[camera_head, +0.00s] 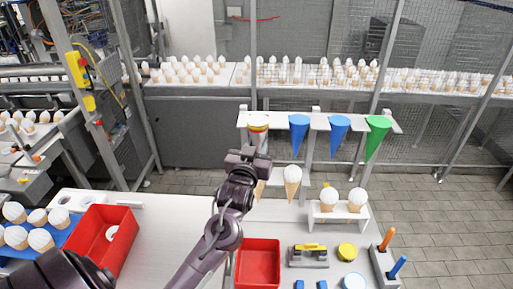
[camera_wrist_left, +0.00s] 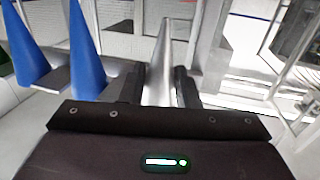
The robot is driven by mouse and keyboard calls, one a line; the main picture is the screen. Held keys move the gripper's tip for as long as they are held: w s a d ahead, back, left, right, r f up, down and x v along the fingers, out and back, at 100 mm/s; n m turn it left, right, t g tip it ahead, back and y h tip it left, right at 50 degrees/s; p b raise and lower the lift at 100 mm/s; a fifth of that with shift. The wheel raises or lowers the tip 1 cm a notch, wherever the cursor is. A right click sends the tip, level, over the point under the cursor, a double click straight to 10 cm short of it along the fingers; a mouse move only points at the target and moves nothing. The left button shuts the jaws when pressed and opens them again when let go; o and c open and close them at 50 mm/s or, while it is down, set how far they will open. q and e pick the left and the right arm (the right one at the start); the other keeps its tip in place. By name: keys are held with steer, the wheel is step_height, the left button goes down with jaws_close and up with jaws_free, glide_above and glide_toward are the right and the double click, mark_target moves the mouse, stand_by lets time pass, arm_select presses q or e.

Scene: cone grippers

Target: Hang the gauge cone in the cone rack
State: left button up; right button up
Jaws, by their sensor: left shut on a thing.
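The gauge cone (camera_head: 258,128) is pale metal with a yellow and red band at its wide top. It is point down at the left end of the white cone rack (camera_head: 318,116), its rim around the height of the rack's bar. I cannot tell whether it rests in the rack. My left gripper (camera_head: 250,155) is shut on it, hiding its lower part. In the left wrist view the silver cone (camera_wrist_left: 161,70) stands between the fingers (camera_wrist_left: 166,85). Blue cones (camera_head: 299,132) (camera_head: 340,132) and a green cone (camera_head: 377,135) hang to the right. My right gripper is out of view.
A white-topped waffle cone (camera_head: 292,180) is just right of my gripper. A white stand (camera_head: 325,215) holds similar cones. Red bins (camera_head: 258,264) (camera_head: 105,235), a yellow-handled tool (camera_head: 308,252) and a pen block (camera_head: 383,270) lie on the table. A conveyor runs behind the rack.

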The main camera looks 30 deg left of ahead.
arm_select(q)
steer(key=shift+a+x, duration=0.15)
steer(key=shift+x, duration=0.6)
steer(key=shift+a+x, duration=0.15)
steer(key=shift+x, duration=0.6)
steer(key=shift+s, duration=0.1)
steer(key=shift+f, duration=0.6)
stand_by(1.0)
steer(key=o, duration=1.3)
